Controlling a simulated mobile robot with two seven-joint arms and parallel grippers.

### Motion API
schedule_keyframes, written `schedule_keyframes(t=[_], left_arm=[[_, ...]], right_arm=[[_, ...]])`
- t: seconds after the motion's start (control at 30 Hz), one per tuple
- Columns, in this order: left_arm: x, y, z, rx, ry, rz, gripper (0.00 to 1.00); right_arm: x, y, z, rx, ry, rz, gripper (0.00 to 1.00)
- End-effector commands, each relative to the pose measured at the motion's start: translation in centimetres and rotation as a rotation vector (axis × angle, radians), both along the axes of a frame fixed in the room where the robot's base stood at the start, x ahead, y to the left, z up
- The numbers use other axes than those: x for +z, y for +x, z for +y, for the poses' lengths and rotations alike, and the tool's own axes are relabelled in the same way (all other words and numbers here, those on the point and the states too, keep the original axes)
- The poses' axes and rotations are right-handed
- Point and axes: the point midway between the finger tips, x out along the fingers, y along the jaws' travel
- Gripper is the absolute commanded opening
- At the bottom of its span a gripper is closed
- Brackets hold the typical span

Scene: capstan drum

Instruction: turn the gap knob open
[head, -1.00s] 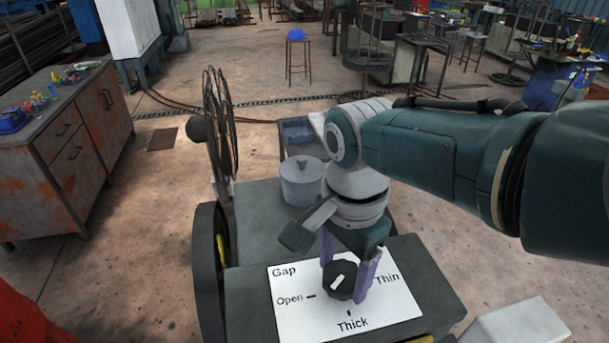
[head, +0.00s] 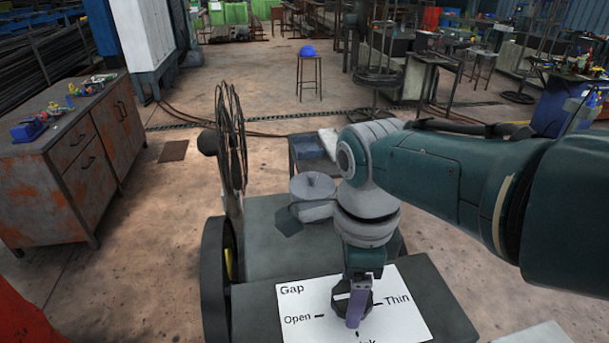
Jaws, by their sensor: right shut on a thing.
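The dark gap knob (head: 366,300) sits on a white plate (head: 310,302) marked Gap, with Open at the left, Thin at the right and a partly cut-off label at the bottom edge. My right gripper (head: 356,303) points down over the knob and is shut on it, with a purple finger across its front. The fingers and wrist hide much of the knob. A bit of its white pointer mark shows at its left side, but I cannot tell its exact direction. My left gripper is not in view.
The plate lies on a dark machine top (head: 258,308). A grey lidded pot (head: 312,190) and a round wire-spoked wheel (head: 230,140) stand behind it. A rusty workbench (head: 85,160) is at the left, with open floor between.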

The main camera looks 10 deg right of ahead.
Motion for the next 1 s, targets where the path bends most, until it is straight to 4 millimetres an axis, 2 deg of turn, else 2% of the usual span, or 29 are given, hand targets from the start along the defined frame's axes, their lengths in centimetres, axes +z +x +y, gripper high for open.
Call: schedule_keyframes(t=[0.47,0.5,0.73,1.0], left_arm=[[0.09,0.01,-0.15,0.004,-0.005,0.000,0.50],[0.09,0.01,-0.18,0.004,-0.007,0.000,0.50],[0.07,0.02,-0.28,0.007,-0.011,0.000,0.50],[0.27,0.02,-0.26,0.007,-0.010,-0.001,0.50]], right_arm=[[0.17,-0.03,-0.04,-0.016,-0.001,0.004,0.15],[0.16,-0.04,-0.03,-0.016,-0.001,0.004,0.74],[0.09,-0.03,-0.03,-0.014,-0.001,0.002,1.00],[0.30,-0.01,-0.01,-0.013,-0.001,0.001,1.00]])
